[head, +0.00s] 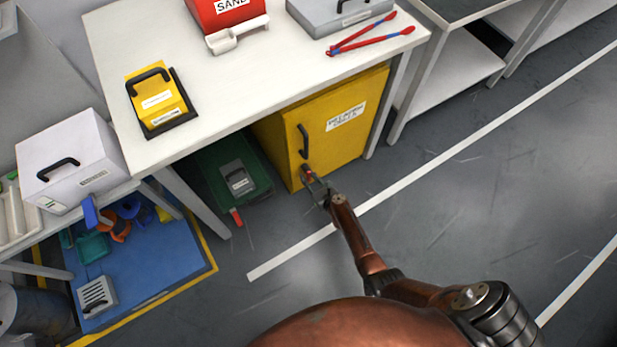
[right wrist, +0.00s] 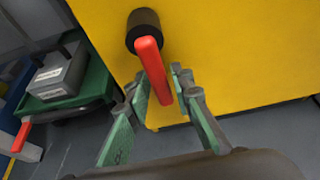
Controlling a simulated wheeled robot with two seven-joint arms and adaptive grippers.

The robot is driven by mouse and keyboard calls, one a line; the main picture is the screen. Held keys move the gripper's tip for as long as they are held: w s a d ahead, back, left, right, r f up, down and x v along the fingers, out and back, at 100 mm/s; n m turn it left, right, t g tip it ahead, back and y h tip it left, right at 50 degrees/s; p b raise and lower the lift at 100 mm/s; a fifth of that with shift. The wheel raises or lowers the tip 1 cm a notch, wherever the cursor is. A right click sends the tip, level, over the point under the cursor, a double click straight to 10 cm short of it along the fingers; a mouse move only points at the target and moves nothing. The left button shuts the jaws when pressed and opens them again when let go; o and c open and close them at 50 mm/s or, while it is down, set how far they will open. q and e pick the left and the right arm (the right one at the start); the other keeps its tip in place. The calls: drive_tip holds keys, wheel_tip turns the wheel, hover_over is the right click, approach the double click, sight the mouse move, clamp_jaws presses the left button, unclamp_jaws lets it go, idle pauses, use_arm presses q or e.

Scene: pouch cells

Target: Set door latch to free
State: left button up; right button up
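The yellow cabinet (head: 320,125) stands under the white table, with a black handle (head: 304,141) and a white label on its door. Its latch is a red lever (right wrist: 152,65) on a black round hub (right wrist: 143,28), low on the door; the lever points downward, slightly tilted, in the right wrist view. In the head view the lever (head: 307,174) is small and partly covered by my gripper. My right gripper (right wrist: 160,88) is open, with a green-padded finger on each side of the lever's lower part; I cannot tell whether either touches it. My left gripper is not in view.
A green tray (head: 205,172) with a grey box (head: 238,178) and a red handle lies left of the cabinet. The white table (head: 215,85) overhangs the cabinet and carries a yellow case, red bin and red tongs. The floor to the right is clear.

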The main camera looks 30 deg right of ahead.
drive_tip(key=shift+o, duration=0.8)
drive_tip(key=shift+s, duration=0.1)
drive_tip(key=shift+s+d, duration=0.1)
drive_tip(key=shift+s, duration=0.15)
drive_tip(key=v, duration=0.7)
drive_tip(key=shift+r, duration=0.1)
